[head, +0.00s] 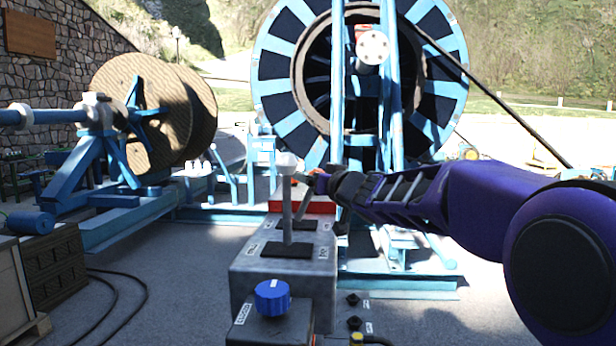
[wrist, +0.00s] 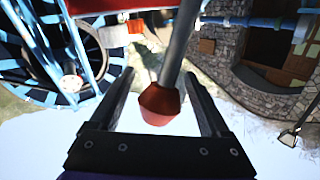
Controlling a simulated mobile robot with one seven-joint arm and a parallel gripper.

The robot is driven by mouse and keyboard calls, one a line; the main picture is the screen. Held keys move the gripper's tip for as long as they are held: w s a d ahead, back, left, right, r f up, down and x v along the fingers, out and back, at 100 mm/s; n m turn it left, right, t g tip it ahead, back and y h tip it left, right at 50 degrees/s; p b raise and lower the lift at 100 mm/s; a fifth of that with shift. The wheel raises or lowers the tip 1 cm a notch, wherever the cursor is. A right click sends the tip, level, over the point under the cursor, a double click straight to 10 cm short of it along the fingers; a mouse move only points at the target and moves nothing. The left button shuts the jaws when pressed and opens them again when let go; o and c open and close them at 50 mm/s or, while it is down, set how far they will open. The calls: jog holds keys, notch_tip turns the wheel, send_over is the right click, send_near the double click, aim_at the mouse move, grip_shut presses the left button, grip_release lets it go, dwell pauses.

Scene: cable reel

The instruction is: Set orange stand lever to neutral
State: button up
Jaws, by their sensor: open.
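The orange stand (head: 318,206) shows in the head view as a red-orange top behind a grey control stand. In the wrist view the lever (wrist: 181,45) has a dark grey shaft and a red-orange knob (wrist: 160,104). The knob lies between the two dark fingers of my gripper (wrist: 165,95), which are open with a gap on both sides. In the head view my gripper (head: 316,184) is over the red-orange top, coming in from the right. The lever's knob and its exact tilt are hard to make out there.
A grey control stand (head: 262,270) stands in front, with a white-knobbed lever (head: 288,163) and a blue knob (head: 272,297). Blue reel frames (head: 395,110) and a large reel (head: 275,85) rise behind. Wooden crates (head: 52,262) are at left. Open ground lies at lower right.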

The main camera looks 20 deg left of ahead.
jog(key=shift+c, duration=0.3)
grip_shut()
dwell(0.3)
